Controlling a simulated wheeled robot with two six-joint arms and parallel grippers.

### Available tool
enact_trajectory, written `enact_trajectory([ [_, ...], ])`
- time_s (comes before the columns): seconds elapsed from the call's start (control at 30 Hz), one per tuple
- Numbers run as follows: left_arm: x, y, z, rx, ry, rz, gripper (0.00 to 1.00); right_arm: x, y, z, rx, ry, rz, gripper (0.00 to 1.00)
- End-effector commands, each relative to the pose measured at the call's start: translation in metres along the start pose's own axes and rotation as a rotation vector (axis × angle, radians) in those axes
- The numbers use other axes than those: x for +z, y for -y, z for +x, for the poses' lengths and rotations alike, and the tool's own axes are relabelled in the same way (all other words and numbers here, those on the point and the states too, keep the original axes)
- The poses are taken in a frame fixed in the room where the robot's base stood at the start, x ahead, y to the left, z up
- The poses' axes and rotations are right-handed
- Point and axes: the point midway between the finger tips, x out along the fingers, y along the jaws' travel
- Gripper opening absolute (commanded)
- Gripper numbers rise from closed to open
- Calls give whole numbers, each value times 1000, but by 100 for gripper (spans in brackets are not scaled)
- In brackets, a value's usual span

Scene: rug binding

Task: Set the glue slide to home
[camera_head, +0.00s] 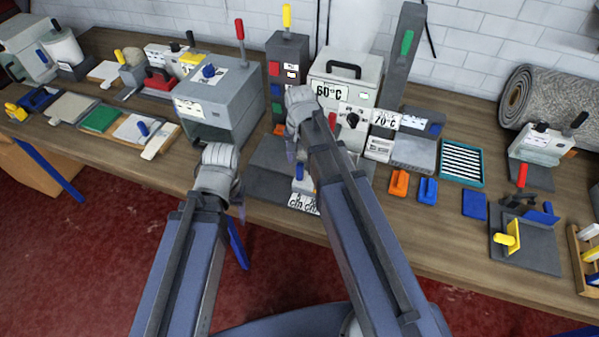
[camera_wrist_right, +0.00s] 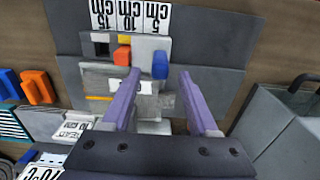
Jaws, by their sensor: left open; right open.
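No part carries a readable glue-slide or home label, so I cannot tell which one is the slide. A grey device with a 5, 10 and 15 cm scale plate (camera_wrist_right: 130,16) lies under my right gripper (camera_wrist_right: 158,84). It has an orange block (camera_wrist_right: 122,55) and a blue knob (camera_wrist_right: 160,65), beyond the fingertips in the right wrist view. In the head view the blue knob (camera_head: 299,173) shows beside my right arm, which hides much of the device. My right gripper (camera_head: 291,150) is open and empty above it. My left gripper (camera_head: 239,210) is open and empty at the table's front edge.
A grey box machine (camera_head: 215,105) with a red-tipped lever stands left of the device. A 60°C box (camera_head: 345,80) and a 70°C unit (camera_head: 412,140) stand behind and right. Orange (camera_head: 399,183) and blue (camera_head: 428,190) pieces lie right.

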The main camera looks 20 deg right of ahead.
Motion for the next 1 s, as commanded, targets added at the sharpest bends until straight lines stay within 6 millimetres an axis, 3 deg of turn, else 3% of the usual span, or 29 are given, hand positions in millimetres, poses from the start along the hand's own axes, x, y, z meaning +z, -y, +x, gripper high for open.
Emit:
enact_trajectory([
  [0.5,-4,-6,64,-1,0,0,60,0,0,65,0,0,-1,60],
  [0.9,-4,-6,68,0,0,0,60,0,0,68,0,0,-1,60],
  [1.0,-4,-6,68,-1,0,0,60,0,0,68,0,0,-1,49],
])
